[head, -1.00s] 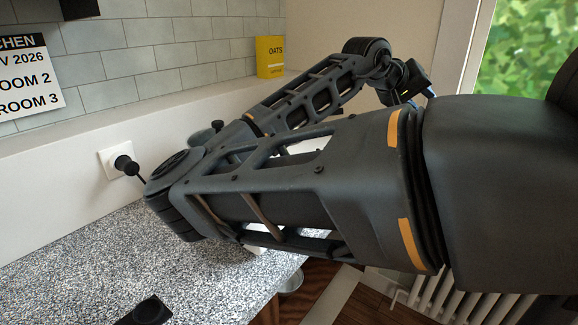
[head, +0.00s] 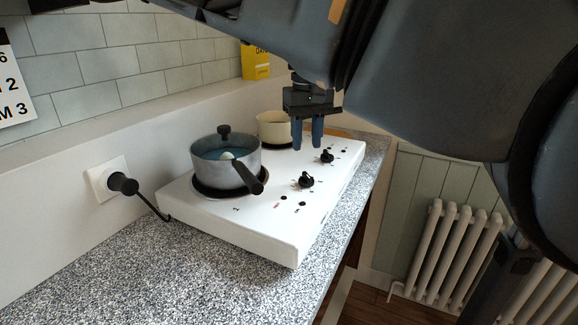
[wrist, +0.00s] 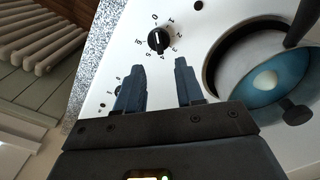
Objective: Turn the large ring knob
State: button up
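The white hob (head: 262,220) has two black knobs with printed scales. The nearer knob (head: 306,180) is beside the larger pot; the farther knob (head: 327,156) is beside the cream pot. Which one is marked for the large ring is too small to read. My gripper (head: 308,135) is open and empty above the hob, its fingers pointing down near the farther knob. In the wrist view, the nearer knob (wrist: 158,40) shows just beyond the spread fingertips (wrist: 160,63), not between them. Its pale mark points towards the 0. Dark parts beside the left finger may be the other knob.
A cream pot (head: 273,128) stands on the far ring. A plug and cable (head: 123,184) are at the wall. The speckled worktop (head: 150,270) is clear in front.

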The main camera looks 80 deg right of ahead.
aim_at(306, 173)
notch_tip(306, 173, down, 8)
jog(key=shift+r, duration=0.25)
jog(key=shift+c, duration=0.2)
grip_shut()
